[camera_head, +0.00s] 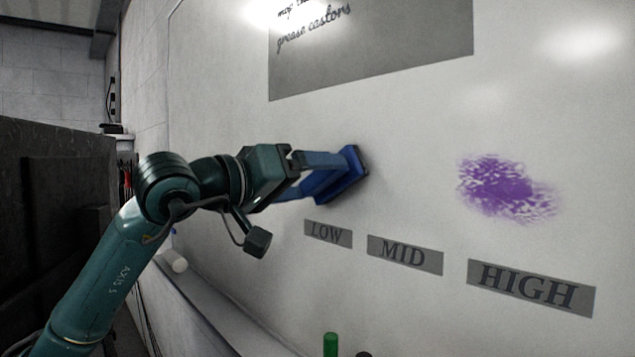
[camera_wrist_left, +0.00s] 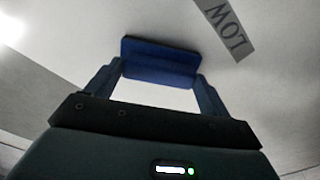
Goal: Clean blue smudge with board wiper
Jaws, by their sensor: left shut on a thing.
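My left gripper (camera_head: 327,172) is shut on the board wiper (camera_head: 346,178), a blue block with a dark face turned to the whiteboard (camera_head: 420,135). The wiper is at the board surface, above the LOW label; I cannot tell for sure whether it touches. In the left wrist view the wiper (camera_wrist_left: 160,66) spans between the two blue fingers, with the board beyond it. No blue smudge shows in either view; any mark behind the wiper is hidden. A purple smudge (camera_head: 507,187) is on the board to the right. My right gripper is not in view.
Labels LOW (camera_head: 328,233), MID (camera_head: 404,254) and HIGH (camera_head: 533,287) run below the wiper and purple smudge. A grey panel with writing (camera_head: 375,50) is above. A ledge (camera_head: 215,310) runs along the lower left. A green marker (camera_head: 330,345) stands at the bottom.

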